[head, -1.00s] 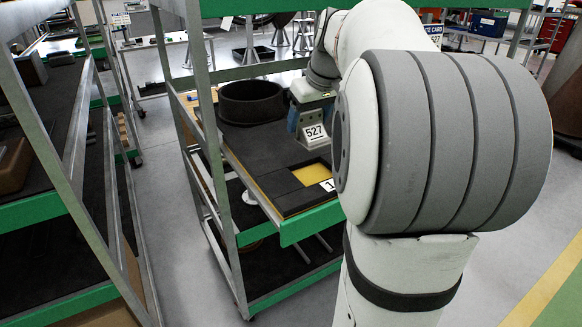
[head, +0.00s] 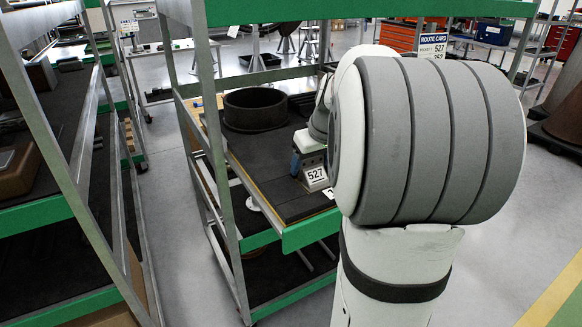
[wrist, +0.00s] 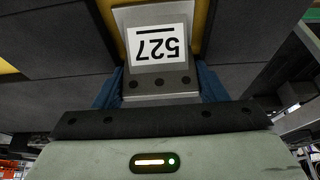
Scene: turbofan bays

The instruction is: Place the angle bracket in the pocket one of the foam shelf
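The angle bracket (head: 316,178), a grey metal piece with a white 527 label, is between the blue fingers of my gripper (head: 308,163). In the wrist view the bracket (wrist: 162,82) fills the gap between both fingers (wrist: 160,90), and its label reads upside down. The dark foam shelf (head: 262,172) lies under it. A white number label (head: 331,193) shows partly at the shelf's front edge. Yellow pocket floor (wrist: 200,22) shows beside the bracket in the wrist view. In the head view the pocket is hidden behind the bracket and my arm. I cannot tell whether the bracket touches the foam.
A dark round ring (head: 254,112) stands at the back of the foam shelf. Metal posts (head: 213,140) and the green front rail (head: 300,230) frame the rack. Another rack (head: 60,200) stands at left, with an aisle between them.

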